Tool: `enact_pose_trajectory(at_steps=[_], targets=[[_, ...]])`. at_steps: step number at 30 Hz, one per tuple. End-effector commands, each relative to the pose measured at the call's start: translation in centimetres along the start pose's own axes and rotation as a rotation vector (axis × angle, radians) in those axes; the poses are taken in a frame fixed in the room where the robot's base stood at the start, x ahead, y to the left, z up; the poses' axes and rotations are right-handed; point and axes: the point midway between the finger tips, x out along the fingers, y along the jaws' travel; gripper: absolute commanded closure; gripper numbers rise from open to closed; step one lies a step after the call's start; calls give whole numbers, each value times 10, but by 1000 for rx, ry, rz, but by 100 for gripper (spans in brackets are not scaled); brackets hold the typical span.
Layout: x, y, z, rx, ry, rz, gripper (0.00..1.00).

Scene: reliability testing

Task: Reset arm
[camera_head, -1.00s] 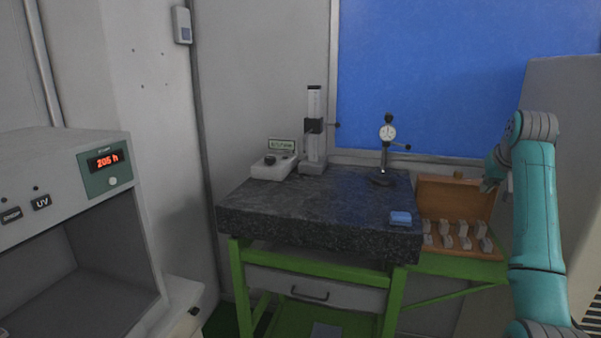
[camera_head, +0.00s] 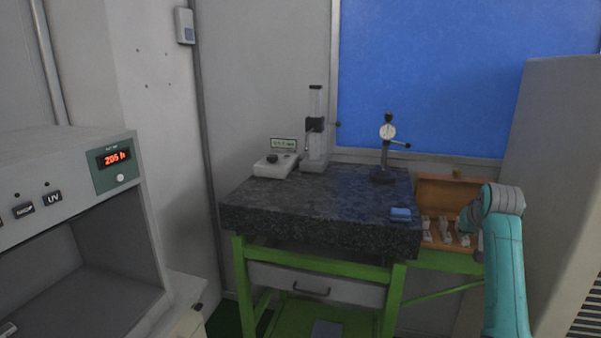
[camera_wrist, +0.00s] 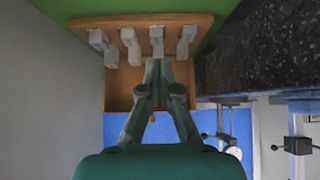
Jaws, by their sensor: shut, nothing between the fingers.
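My gripper (camera_wrist: 158,72) shows in the wrist view with its two green fingers drawn together at the tips and nothing between them. It is in front of an open wooden case (camera_wrist: 200,20) that holds several grey metal pieces (camera_wrist: 132,45). In the head view my teal arm stands at the right and partly covers the wooden case (camera_head: 440,187). The fingertips are too small and dark to make out there.
A grey UV cabinet (camera_head: 60,170) stands at the left, a tall grey panel (camera_head: 560,150) at the right.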

Motion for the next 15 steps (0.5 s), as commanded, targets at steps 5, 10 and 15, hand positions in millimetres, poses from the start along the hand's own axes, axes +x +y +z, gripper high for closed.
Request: enact_pose_trajectory(at_steps=[5,10,15], targets=[[47,-20,72,-9,30,-11,100],[78,-39,140,-18,66,-20,100],[96,-56,210,-28,103,-31,100]])
